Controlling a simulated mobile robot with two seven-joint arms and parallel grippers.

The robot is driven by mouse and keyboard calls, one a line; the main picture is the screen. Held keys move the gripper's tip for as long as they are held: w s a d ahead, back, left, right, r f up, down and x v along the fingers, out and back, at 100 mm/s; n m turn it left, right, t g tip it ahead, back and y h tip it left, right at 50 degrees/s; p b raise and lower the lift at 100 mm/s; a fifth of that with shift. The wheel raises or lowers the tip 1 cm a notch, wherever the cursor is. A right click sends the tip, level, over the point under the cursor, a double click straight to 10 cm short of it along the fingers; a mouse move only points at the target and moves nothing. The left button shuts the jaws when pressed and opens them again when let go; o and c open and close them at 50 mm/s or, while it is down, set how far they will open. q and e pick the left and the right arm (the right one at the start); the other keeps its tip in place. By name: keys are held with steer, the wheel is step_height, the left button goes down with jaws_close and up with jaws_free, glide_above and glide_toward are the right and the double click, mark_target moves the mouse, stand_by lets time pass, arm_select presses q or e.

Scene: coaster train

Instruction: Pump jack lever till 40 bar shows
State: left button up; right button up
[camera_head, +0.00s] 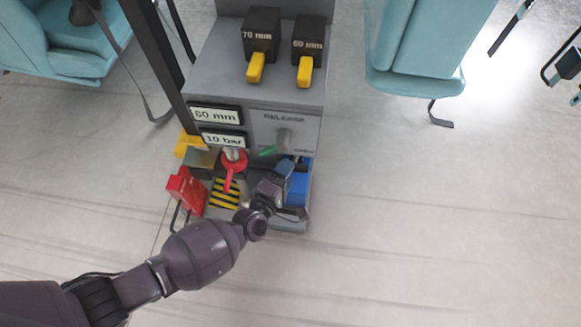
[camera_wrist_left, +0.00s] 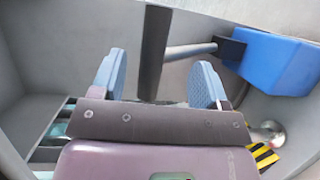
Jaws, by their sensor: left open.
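The pressure plate (camera_head: 223,140) reads "10 bar". The blue pump block (camera_head: 298,188) stands low on the right of the grey stand; it also shows in the left wrist view (camera_wrist_left: 275,62). From it a grey rod runs left to a dark upright grip, apparently the jack lever (camera_wrist_left: 153,50). My left gripper (camera_head: 280,178) is in front of the pump block. In the left wrist view its two blue finger pads (camera_wrist_left: 158,80) are apart, with the dark grip between them in the picture. I cannot tell whether they touch it. In the head view my gripper hides the lever. My right gripper is not in view.
The grey stand (camera_head: 222,75) carries a "60 mm" plate (camera_head: 215,115), a release panel (camera_head: 284,130) and two yellow-tabbed blocks. A red handle (camera_head: 231,172), a red box (camera_head: 186,190) and yellow-black stripes (camera_head: 225,193) are left of my gripper. Teal seats flank the stand; floor at right is clear.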

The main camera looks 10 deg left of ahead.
arm_select(q)
steer(key=shift+x, duration=1.25)
